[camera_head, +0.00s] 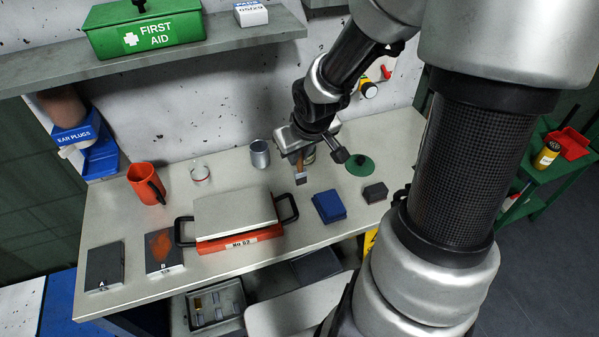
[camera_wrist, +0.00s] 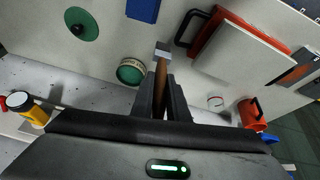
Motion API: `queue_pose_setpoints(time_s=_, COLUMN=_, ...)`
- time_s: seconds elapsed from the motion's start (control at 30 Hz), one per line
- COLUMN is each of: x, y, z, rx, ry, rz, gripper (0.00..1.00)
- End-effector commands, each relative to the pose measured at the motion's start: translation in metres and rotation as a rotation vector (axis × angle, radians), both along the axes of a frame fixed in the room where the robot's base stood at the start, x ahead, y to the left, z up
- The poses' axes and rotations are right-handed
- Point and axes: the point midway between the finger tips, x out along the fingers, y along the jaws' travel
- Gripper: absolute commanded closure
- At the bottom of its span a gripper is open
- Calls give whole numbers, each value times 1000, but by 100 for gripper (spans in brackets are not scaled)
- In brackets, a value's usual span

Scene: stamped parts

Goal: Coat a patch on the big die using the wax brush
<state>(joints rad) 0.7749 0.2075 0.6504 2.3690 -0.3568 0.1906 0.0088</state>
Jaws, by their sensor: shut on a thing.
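The wax brush has a brown handle (camera_wrist: 160,73) and a pale metal end (camera_head: 301,179). My gripper (camera_wrist: 162,92) is shut on its handle, and the brush points down. My gripper (camera_head: 300,150) is above the back of the bench, behind and right of the big die (camera_head: 240,243). The die is a red-orange block marked "No 62", with a pale steel top (camera_head: 235,210) and black side handles. The brush is apart from it. In the wrist view a round green-rimmed tin (camera_wrist: 131,71) stands beside the brush; in the head view my gripper partly hides it.
A green disc with a black knob (camera_head: 361,164), a blue block (camera_head: 328,206) and a dark block (camera_head: 375,192) lie to the right. A grey cup (camera_head: 259,154), orange mug (camera_head: 146,183), plate A (camera_head: 104,267) and rust-patched plate B (camera_head: 164,252) are leftward. A shelf (camera_head: 250,37) overhangs behind.

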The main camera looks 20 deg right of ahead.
Motion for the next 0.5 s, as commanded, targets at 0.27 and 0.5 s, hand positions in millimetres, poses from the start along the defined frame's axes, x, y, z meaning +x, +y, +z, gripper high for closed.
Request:
queue_pose_setpoints(time_s=0.27, x=72, y=-21, z=-14, rx=-100, ry=-59, rz=3, gripper=100)
queue_pose_setpoints(time_s=0.5, x=131, y=-36, z=-2, rx=-187, ry=-111, rz=5, gripper=100)
